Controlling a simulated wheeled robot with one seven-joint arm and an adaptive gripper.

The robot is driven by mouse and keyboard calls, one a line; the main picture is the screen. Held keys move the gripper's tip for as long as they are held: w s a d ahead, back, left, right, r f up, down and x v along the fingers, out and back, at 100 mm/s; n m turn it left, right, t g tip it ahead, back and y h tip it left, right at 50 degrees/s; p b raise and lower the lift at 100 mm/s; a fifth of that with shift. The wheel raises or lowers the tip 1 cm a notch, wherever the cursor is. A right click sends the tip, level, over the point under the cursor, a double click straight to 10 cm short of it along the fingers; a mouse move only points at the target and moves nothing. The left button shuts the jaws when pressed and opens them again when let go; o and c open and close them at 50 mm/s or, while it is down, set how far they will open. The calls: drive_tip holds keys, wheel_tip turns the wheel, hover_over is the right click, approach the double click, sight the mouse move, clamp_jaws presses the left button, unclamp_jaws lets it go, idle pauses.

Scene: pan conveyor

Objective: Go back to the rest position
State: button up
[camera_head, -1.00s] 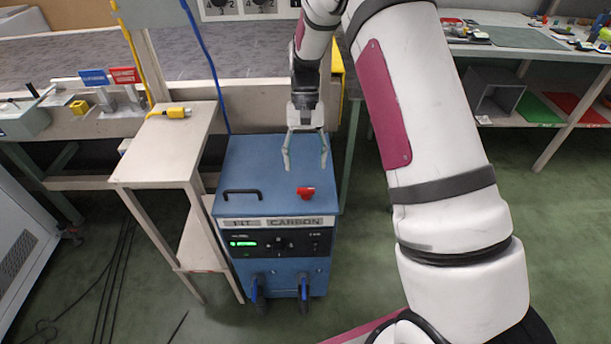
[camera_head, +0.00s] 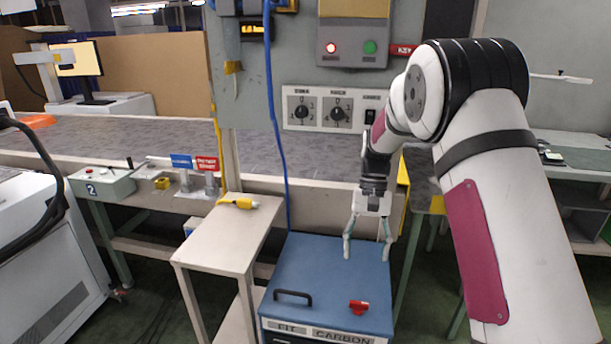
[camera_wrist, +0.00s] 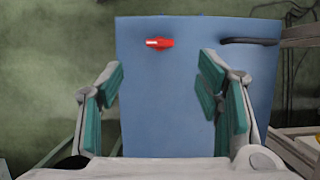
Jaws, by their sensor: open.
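My gripper (camera_head: 367,245) is open and empty in the head view, pointing down above the back right part of the blue cabinet top (camera_head: 325,270). In the wrist view my gripper (camera_wrist: 163,90) shows its two green-padded fingers spread wide, with only the blue top (camera_wrist: 165,75) behind them. The red switch (camera_head: 358,307) sits near the front right of the cabinet top, apart from the fingers. It also shows in the wrist view (camera_wrist: 159,43).
A narrow pale table (camera_head: 228,240) with a yellow connector (camera_head: 240,203) stands left of the cabinet. A black handle (camera_head: 293,297) rises from the cabinet top. The conveyor (camera_head: 110,135) and a control panel (camera_head: 355,40) are behind. A blue cable (camera_head: 276,130) hangs nearby.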

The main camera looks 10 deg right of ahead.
drive_tip(key=s+a+r+n+t, duration=0.1)
drive_tip(key=s+r+n+t, duration=0.15)
drive_tip(key=s+r, duration=1.45)
drive_tip(key=s+f+n+t+h, duration=0.1)
drive_tip(key=s+f+t, duration=0.15)
drive_tip(key=s, duration=1.75)
wheel_tip(320, 180, up, 16)
drive_tip(key=t+p, duration=0.3)
drive_tip(key=p, duration=1)
drive_tip(key=shift+a+p, duration=0.15)
drive_tip(key=shift+p, duration=0.15)
drive_tip(key=shift+w, duration=0.1)
